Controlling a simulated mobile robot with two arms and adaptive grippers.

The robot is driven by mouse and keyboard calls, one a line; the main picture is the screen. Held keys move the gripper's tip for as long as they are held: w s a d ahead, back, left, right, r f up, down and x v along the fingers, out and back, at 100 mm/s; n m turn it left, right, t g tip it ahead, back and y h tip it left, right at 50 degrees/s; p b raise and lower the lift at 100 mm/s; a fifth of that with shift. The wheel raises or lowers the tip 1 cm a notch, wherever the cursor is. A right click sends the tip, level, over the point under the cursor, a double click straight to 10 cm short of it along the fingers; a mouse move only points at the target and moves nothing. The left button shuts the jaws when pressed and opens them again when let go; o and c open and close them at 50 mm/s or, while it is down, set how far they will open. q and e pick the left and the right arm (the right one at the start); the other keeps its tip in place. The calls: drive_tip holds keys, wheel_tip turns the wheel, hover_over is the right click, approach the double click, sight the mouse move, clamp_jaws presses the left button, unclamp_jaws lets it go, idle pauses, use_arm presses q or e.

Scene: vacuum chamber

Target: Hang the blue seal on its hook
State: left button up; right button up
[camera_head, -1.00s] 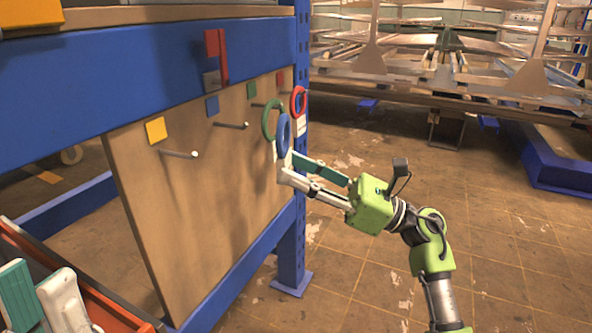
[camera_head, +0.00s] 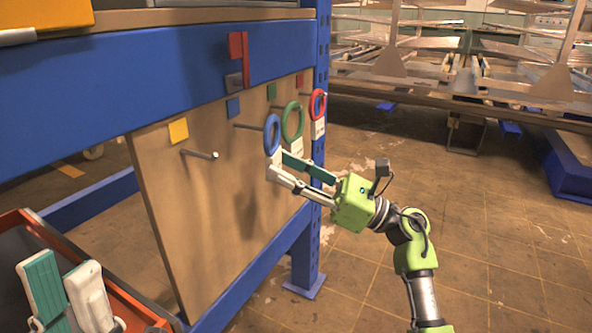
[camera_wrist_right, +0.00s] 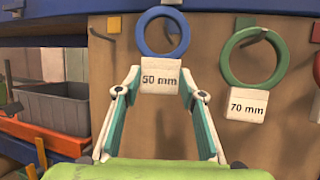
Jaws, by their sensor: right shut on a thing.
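The blue seal (camera_head: 266,136) is an upright blue ring with a white tag. My right gripper (camera_head: 273,165) is shut on the tag, which reads "50 mm" in the right wrist view (camera_wrist_right: 162,78). The hook under the blue square (camera_head: 248,127) points out from the brown board, and its outer end meets the ring in the head view. In the right wrist view a dark hook shows inside the blue ring (camera_wrist_right: 141,36); I cannot tell whether it passes through. My left gripper (camera_head: 60,262) is open and empty at the lower left.
A green ring (camera_head: 286,120) and a red ring (camera_head: 312,104) hang to the right, close to the blue one. The hook under the yellow square (camera_head: 178,131) is bare. The blue rack post (camera_head: 305,265) stands behind my right gripper.

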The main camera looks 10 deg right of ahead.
drive_tip(key=shift+w+a, duration=0.5)
drive_tip(key=shift+a, duration=0.15)
drive_tip(key=shift+w+a+f, duration=0.1)
drive_tip(key=shift+w+a, duration=0.05)
drive_tip(key=shift+a, duration=0.05)
drive_tip(key=shift+w+a+f+b, duration=0.3)
drive_tip(key=shift+a+f+b, duration=0.15)
drive_tip(key=shift+b, duration=0.45)
drive_tip(key=o, duration=1.2)
drive_tip(key=shift+c, duration=0.2)
